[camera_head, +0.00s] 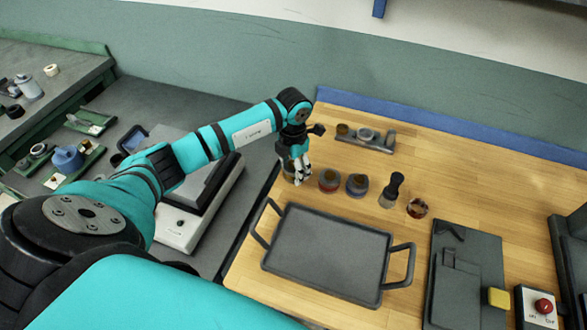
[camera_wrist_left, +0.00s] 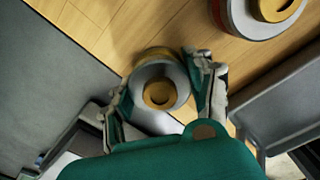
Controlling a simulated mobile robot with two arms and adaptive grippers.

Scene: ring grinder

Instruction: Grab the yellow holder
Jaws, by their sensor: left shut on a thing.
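The yellow holder (camera_wrist_left: 155,62) is a round grey piece with a yellow band and a yellow-brown centre. In the left wrist view it sits between the two fingers of my left gripper (camera_wrist_left: 164,101), which is shut on it. In the head view my left gripper (camera_head: 300,176) points down at the left end of a row of round holders, near the table's left edge. There the yellow holder (camera_head: 288,169) is mostly hidden behind the fingers. My right gripper is not in view.
A red-banded holder (camera_head: 329,180) and a blue-banded holder (camera_head: 357,185) stand just right of the gripper. Further right are a black-handled tool (camera_head: 392,190) and a small jar (camera_head: 417,208). A grey tray (camera_head: 325,255) lies in front. A small rack (camera_head: 365,138) stands behind.

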